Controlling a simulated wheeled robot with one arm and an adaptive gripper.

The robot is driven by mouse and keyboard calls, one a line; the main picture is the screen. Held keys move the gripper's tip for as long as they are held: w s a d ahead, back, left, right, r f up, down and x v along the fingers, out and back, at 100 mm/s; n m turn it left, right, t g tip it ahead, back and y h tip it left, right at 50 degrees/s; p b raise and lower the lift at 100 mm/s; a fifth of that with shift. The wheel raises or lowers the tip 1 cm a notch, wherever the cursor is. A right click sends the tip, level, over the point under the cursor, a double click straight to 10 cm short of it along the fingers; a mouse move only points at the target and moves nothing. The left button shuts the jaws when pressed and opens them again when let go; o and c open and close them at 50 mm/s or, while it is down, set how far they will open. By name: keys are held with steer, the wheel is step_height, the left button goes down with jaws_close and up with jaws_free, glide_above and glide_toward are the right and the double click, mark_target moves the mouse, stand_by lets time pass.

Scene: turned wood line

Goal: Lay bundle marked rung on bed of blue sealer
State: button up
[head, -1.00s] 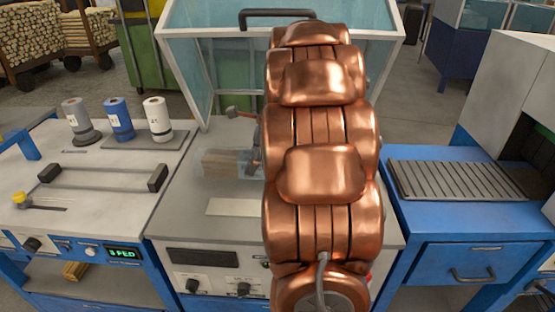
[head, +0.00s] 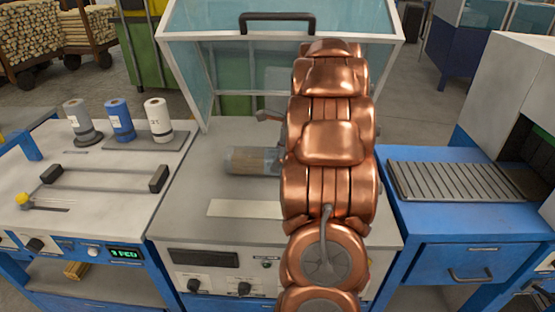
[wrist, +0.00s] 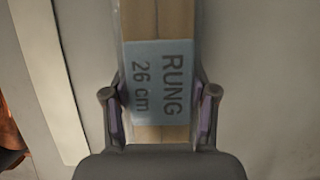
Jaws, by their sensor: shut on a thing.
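The bundle of wood marked RUNG 26 cm (wrist: 158,25) is wrapped in clear film and carries a pale blue label. In the wrist view it lies between the two fingers of my gripper (wrist: 160,110), which are shut on its sides. In the head view the bundle's left end (head: 248,160) shows beside my copper arm, which hides the rest of it. It is over the grey bed (head: 190,200) of the sealer with the raised clear lid (head: 345,22). I cannot tell whether it touches the bed.
A pale strip (head: 246,208) lies along the bed near its front. Left, a bench holds grey, blue (head: 119,117) and white rolls and a dark-ended bar (head: 105,178). Right is a blue unit with a slatted top (head: 455,180). The sealer's lid frame stands behind the bed.

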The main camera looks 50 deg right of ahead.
steer(key=shift+f, duration=0.3)
steer(key=o, duration=1.6)
steer(key=shift+f, duration=0.15)
steer(key=shift+c, duration=0.2)
steer(key=shift+d+r, duration=0.1)
steer(key=shift+r, duration=0.35)
steer(key=v, duration=0.2)
steer(key=shift+s+d+r+b, duration=0.15)
steer(key=shift+r+b, duration=0.1)
steer(key=shift+b, duration=0.15)
steer(key=s+d, duration=0.2)
steer(key=s, duration=0.1)
steer(key=s+d, duration=0.2)
steer(key=s, duration=0.1)
steer(key=s+d+b, duration=0.1)
steer(key=s+d, duration=0.2)
steer(key=shift+s+d+f, duration=0.1)
steer(key=shift+s, duration=0.1)
